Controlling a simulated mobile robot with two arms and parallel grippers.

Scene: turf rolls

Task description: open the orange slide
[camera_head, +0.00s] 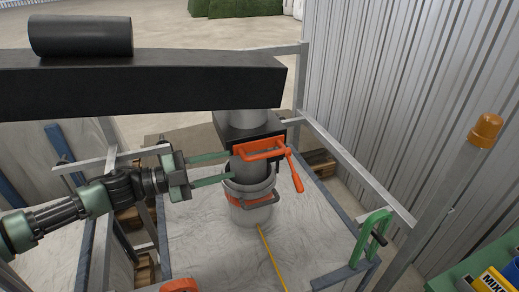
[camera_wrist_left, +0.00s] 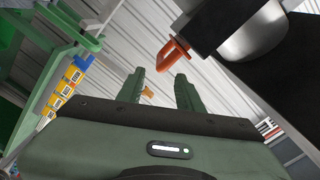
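The orange slide (camera_head: 262,150) shows as a bent orange handle at the front of a dark block under a grey spout. An orange lever (camera_head: 294,172) hangs at its right end. In the left wrist view an orange loop of it (camera_wrist_left: 172,52) shows at the top, beyond the fingers. My left gripper (camera_head: 231,165) is open, its two green fingers pointing right at the left side of the handle, above the bucket. Nothing shows between the fingers in the left wrist view (camera_wrist_left: 160,88). Whether a fingertip touches the handle is unclear. My right gripper is not in view.
A grey bucket (camera_head: 250,212) with an orange band stands below the spout on a pale sheet. A dark beam (camera_head: 150,80) crosses above my left arm. A green clamp (camera_head: 372,238) sits at the right edge, near a post with an orange lamp (camera_head: 486,130).

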